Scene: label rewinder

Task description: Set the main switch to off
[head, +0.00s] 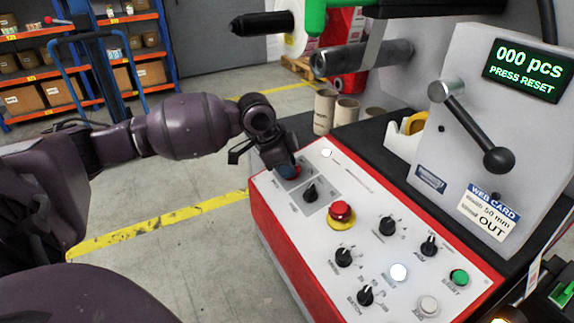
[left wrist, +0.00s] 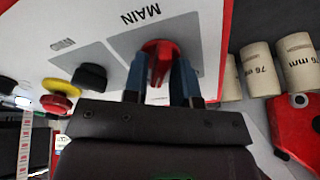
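The main switch is a red rotary knob (left wrist: 160,58) on a grey plate marked MAIN, seen in the left wrist view. In the head view only a little of its red (head: 295,173) shows, at the far left corner of the control panel. My left gripper (head: 285,168) is down at the switch. In the left wrist view its two blue-grey fingers (left wrist: 160,82) stand on either side of the red knob, spread apart. Whether they touch the knob is hard to tell. The knob's position marks are hidden.
Beside the switch sit a black knob (head: 311,193) and a red emergency stop (head: 341,211) on a yellow base. More knobs and buttons fill the panel's (head: 300,218) near end. Cardboard cores (head: 325,110) stand behind it. A display (head: 526,71) reads 000 pcs, PRESS RESET.

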